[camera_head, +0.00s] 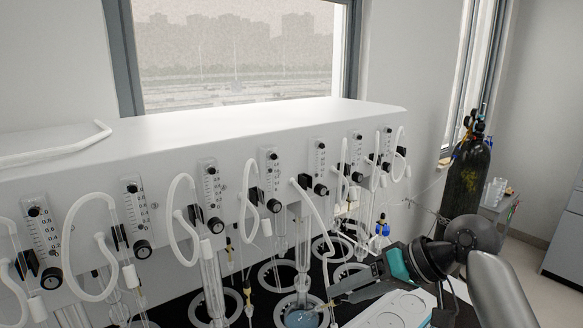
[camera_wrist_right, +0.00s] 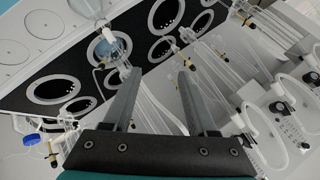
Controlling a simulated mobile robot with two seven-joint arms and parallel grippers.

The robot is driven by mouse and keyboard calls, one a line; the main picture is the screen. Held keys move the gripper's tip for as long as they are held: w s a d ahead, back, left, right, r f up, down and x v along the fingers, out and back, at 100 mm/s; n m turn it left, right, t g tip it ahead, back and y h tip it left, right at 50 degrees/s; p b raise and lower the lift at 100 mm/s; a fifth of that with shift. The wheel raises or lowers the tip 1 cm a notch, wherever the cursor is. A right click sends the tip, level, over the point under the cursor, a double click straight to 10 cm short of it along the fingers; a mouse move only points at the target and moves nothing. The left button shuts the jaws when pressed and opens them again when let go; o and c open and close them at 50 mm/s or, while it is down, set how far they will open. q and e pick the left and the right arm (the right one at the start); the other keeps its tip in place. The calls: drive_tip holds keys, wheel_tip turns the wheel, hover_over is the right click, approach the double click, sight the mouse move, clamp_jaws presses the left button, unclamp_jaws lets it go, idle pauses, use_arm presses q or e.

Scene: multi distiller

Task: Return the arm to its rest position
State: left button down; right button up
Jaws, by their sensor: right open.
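My right arm comes in from the lower right in the head view. Its gripper (camera_head: 334,298) points left, over the black deck (camera_head: 258,304) of the distiller and close to a ring holding a flask with blue liquid (camera_head: 301,318). In the right wrist view the two fingers (camera_wrist_right: 157,74) stand wide apart with nothing held between them. Glass tubes show behind the fingers; I cannot tell whether a fingertip touches one. The flask also shows in the right wrist view (camera_wrist_right: 108,52). My left gripper is not in view.
The white distiller cabinet (camera_head: 240,130) carries several flow meters, black knobs and looping white hoses (camera_head: 180,218). A white panel with round outlines (camera_head: 398,308) lies beside my gripper. A dark gas cylinder (camera_head: 466,178) and a small cart (camera_head: 497,205) stand at right. Open floor shows at far right.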

drive_tip(key=s+d+f+h, duration=0.2)
drive_tip(key=s+f+h, duration=0.3)
drive_tip(key=s+f, duration=1.25)
drive_tip(key=s+d+f+h, duration=0.2)
drive_tip(key=s+d+h, duration=0.1)
drive_tip(key=s, duration=0.5)
wheel_tip(320, 180, down, 30)
drive_tip(key=s+r+g+b, duration=0.1)
drive_tip(key=b, duration=0.8)
drive_tip(key=s+d+f+g+b, duration=0.1)
drive_tip(key=s+f+b, duration=0.3)
drive_tip(key=s+f, duration=0.4)
drive_tip(key=s+d+f+b, duration=0.2)
drive_tip(key=s+f+b, duration=0.3)
drive_tip(key=f, duration=1.1)
drive_tip(key=s, duration=0.3)
drive_tip(key=shift+f+g, duration=0.25)
drive_tip(key=shift+g, duration=0.15)
